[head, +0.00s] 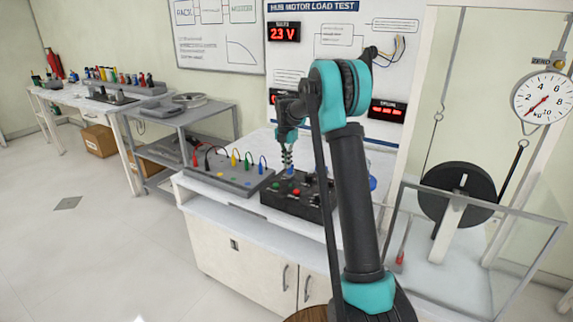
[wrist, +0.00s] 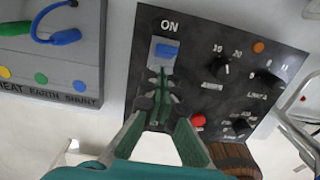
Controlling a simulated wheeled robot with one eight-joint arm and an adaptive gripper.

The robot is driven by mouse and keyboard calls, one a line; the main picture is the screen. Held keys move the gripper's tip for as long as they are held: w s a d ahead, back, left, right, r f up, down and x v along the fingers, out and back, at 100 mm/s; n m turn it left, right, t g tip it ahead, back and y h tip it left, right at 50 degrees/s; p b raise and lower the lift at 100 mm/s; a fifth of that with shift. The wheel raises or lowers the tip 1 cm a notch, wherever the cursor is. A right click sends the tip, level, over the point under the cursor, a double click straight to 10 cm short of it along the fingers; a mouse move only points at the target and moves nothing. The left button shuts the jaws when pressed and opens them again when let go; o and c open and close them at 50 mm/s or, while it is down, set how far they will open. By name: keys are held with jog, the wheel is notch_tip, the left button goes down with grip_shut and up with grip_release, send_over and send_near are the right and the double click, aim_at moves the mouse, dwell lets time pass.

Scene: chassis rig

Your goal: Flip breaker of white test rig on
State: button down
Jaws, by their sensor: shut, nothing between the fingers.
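The white test rig (head: 240,235) is a white bench with a black control box (head: 290,207) on top. In the wrist view the box's black panel (wrist: 205,50) carries a breaker with a blue rocker (wrist: 167,50) in a pale frame, under the word ON. My gripper (head: 288,171) is over the box in the head view and hides part of it. In the wrist view my gripper (wrist: 161,76) is shut and empty, its tips over the lower part of the breaker frame, just below the blue rocker. I cannot tell whether they touch it.
Black knobs (wrist: 216,67) and a red button (wrist: 197,120) are close to the right of my fingers. A grey terminal box with cables (head: 225,172) stands left of the control box. A clear-walled guard around a black wheel (head: 457,192) stands at the right.

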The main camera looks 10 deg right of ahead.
jog(key=shift+d, duration=0.1)
jog(key=shift+r, duration=0.75)
